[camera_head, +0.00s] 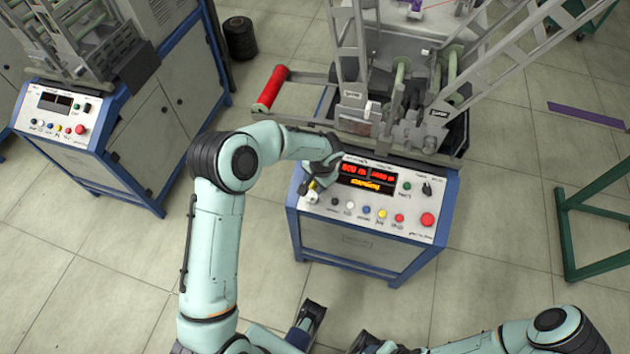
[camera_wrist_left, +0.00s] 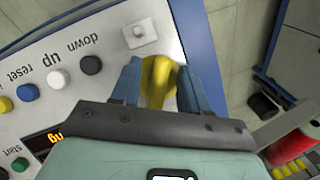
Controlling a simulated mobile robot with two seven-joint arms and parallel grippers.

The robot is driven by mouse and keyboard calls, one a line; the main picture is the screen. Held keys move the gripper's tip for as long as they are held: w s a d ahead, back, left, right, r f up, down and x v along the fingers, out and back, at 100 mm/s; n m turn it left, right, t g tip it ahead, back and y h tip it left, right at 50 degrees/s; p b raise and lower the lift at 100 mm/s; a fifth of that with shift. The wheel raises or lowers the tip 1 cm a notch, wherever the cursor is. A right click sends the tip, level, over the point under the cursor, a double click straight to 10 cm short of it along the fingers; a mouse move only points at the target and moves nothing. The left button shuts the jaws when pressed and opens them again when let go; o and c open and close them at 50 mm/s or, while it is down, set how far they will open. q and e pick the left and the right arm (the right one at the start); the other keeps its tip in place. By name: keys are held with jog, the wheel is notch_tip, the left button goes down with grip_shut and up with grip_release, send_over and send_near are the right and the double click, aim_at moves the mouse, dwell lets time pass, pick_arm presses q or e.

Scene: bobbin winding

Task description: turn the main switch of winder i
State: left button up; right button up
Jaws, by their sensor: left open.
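The winder with lit red displays (camera_head: 366,177) stands in the middle of the head view, its sloped white control panel (camera_head: 345,205) facing me. My left gripper (camera_head: 309,187) is at the panel's left edge. In the left wrist view, the open left gripper (camera_wrist_left: 158,72) has one finger on each side of a yellow knob (camera_wrist_left: 157,78), apparently the main switch, beside a grey plate (camera_wrist_left: 150,28). Whether the fingers touch it I cannot tell. The knob is largely hidden by the gripper in the head view. My right arm is at the bottom right; its gripper's jaws are not clear.
The panel has a row of coloured buttons, a red mushroom button (camera_head: 428,219) and a black selector (camera_head: 427,188). A red roll (camera_head: 271,88) sticks out behind my left arm. A second winder (camera_head: 150,110) stands left, a green frame (camera_head: 590,215) right. Open floor lies between.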

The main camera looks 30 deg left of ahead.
pick_arm(q)
jog(key=shift+c, duration=0.3)
grip_shut()
jog(key=shift+n, duration=0.4)
jog(key=shift+n+h+b, duration=0.5)
jog(key=shift+n+b, duration=0.05)
jog(key=shift+n, duration=0.35)
jog(key=shift+n+h+b, duration=0.3)
jog(key=shift+n+h, duration=0.2)
jog(key=shift+n, duration=0.7)
jog(key=n+h, duration=0.1)
jog(key=n, duration=0.2)
jog(key=n+t+h+b, duration=0.1)
jog(key=n, duration=0.2)
jog(key=shift+w+d, duration=0.1)
jog(key=shift+d, duration=0.05)
